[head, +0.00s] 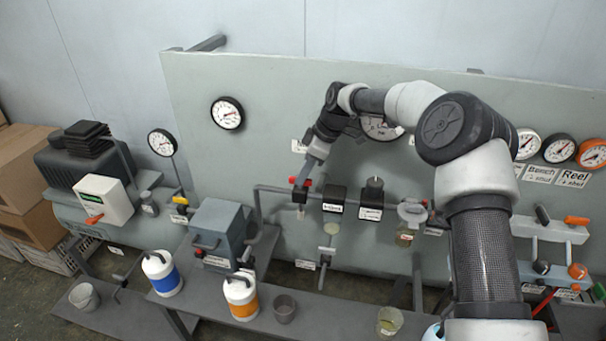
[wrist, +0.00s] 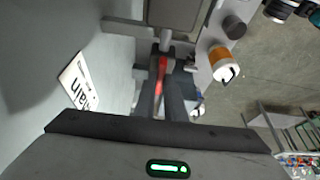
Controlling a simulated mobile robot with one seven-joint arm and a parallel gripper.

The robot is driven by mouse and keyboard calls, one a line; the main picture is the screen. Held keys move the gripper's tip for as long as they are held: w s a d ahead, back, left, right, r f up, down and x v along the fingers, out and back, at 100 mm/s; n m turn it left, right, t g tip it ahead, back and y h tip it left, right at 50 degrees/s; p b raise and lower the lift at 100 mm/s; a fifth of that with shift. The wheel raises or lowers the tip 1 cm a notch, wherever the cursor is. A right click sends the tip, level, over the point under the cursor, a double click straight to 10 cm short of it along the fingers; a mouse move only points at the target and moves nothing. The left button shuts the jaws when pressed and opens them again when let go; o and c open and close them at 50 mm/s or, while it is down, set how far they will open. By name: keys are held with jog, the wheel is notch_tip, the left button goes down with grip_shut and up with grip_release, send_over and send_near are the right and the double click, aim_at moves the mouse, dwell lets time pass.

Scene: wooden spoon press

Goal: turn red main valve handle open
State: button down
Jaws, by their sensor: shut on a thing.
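The red main valve handle (head: 308,181) sits on the grey pipe in front of the panel, mostly covered by my gripper (head: 301,183). In the wrist view the red handle (wrist: 161,75) is a narrow strip between the two dark fingers of my gripper (wrist: 161,88). My gripper points down from above and is shut on the handle. A white label (wrist: 78,84), partly readable as "Main", is on the panel beside it in the wrist view. The valve body is largely hidden by the fingers.
A grey box (head: 217,232) stands left of the valve. White canisters with a blue band (head: 162,273) and an orange band (head: 241,296) stand on the lower shelf. Black blocks (head: 371,199) and a glass jar (head: 409,222) are right of the valve. Gauges (head: 227,113) line the panel.

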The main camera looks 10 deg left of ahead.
jog(key=c, duration=1.8)
grip_release()
jog(key=shift+d+r, duration=0.1)
jog(key=v, duration=1.7)
jog(key=shift+b, duration=0.35)
jog(key=shift+r, duration=0.1)
jog(key=s+d+r+m+t+h, duration=0.2)
jog(key=s+d+r+m, duration=0.2)
jog(key=s+d, duration=0.3)
jog(key=s+d+r+m+t+h, duration=0.15)
jog(key=s+d+r+m, duration=0.3)
jog(key=s, duration=0.55)
jog(key=s+d+f+m, duration=0.1)
jog(key=s+d+m, duration=0.2)
jog(key=s, duration=0.3)
jog(key=s+d+f+m+t, duration=0.1)
jog(key=s+d+f+m, duration=0.1)
jog(key=s+d, duration=0.3)
jog(key=s+d+f+m+t+h, duration=0.1)
jog(key=s+d+f+m, duration=0.1)
jog(key=s+d+m, duration=0.2)
jog(key=shift+s+d+f+m, duration=0.1)
jog(key=shift+s+m, duration=0.1)
jog(key=shift+s, duration=0.75)
jog(key=shift+s+d+f+m, duration=0.1)
jog(key=shift+s+m, duration=0.05)
jog(key=shift+s, duration=0.75)
